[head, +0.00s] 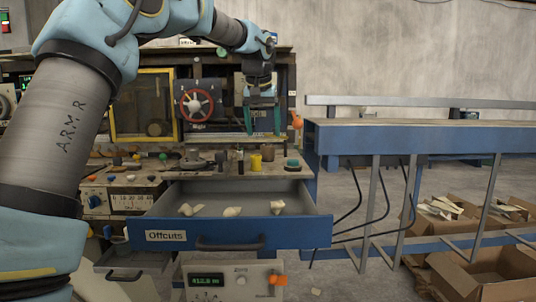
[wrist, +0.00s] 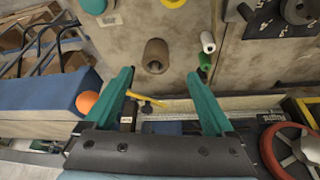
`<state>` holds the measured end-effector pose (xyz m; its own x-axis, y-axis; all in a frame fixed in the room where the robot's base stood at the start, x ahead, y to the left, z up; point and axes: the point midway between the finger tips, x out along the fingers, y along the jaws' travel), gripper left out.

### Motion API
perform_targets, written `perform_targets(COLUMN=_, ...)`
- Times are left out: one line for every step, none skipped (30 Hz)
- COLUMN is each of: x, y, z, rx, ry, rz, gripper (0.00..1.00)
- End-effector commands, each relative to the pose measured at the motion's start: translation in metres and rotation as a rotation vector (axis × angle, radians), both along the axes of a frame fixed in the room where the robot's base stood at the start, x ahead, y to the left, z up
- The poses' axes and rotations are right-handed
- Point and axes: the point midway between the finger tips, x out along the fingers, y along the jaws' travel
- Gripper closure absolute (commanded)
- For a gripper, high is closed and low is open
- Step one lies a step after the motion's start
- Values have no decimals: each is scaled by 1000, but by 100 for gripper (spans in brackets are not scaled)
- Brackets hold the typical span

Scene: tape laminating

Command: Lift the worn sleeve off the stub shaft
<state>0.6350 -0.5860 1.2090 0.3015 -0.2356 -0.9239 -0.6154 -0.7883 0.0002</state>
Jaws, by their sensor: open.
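A brown cylinder (wrist: 157,48), which looks like the worn sleeve, stands on the worktop (wrist: 135,30) with a dark round end facing the wrist camera. It also shows small in the head view (head: 268,153), behind the yellow spool. The stub shaft cannot be made out clearly; the sleeve hides most of it. My gripper (wrist: 160,73) has two teal fingers spread wide, with nothing between them. In the head view my gripper (head: 262,133) hangs fingers down above the worktop's back part, apart from the sleeve. In the wrist view the sleeve lies just beyond the fingertips, between their lines.
A yellow spool (head: 255,162) and a teal disc (head: 292,164) stand near the sleeve. White (wrist: 208,41) and green (wrist: 205,62) pieces stand beside it. An orange ball (head: 297,122) is right of my gripper. The offcuts drawer (head: 165,236) is open below. A red handwheel (head: 196,104) stands behind.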

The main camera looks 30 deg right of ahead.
Motion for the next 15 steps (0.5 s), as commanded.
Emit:
perform_targets(x=2, y=-1, z=-7, rx=2, ry=3, rz=0, gripper=11)
perform_targets(x=3, y=-2, z=-10, rx=3, ry=3, rz=-1, gripper=11)
perform_targets(x=5, y=-4, z=-14, rx=2, ry=2, rz=-1, gripper=11)
perform_targets(x=5, y=-4, z=-16, rx=2, ry=1, rz=-1, gripper=11)
perform_targets(x=6, y=-5, z=-18, rx=2, ry=1, rz=-1, gripper=11)
perform_targets(x=6, y=-5, z=-19, rx=1, ry=1, rz=-1, gripper=11)
perform_targets(x=6, y=-6, z=-21, rx=1, ry=1, rz=-1, gripper=11)
perform_targets(x=7, y=-7, z=-22, rx=1, ry=1, rz=-1, gripper=11)
perform_targets(x=8, y=-8, z=-26, rx=2, ry=1, rz=-1, gripper=11)
perform_targets(x=8, y=-10, z=-29, rx=2, ry=2, rz=-1, gripper=11)
perform_targets(x=8, y=-11, z=-33, rx=3, ry=4, rz=-2, gripper=11)
perform_targets(x=9, y=-14, z=-38, rx=2, ry=4, rz=-3, gripper=11)
perform_targets(x=10, y=-16, z=-42, rx=3, ry=4, rz=-2, gripper=11)
perform_targets(x=11, y=-17, z=-47, rx=3, ry=4, rz=-1, gripper=11)
perform_targets(x=13, y=-19, z=-53, rx=2, ry=3, rz=-1, gripper=11)
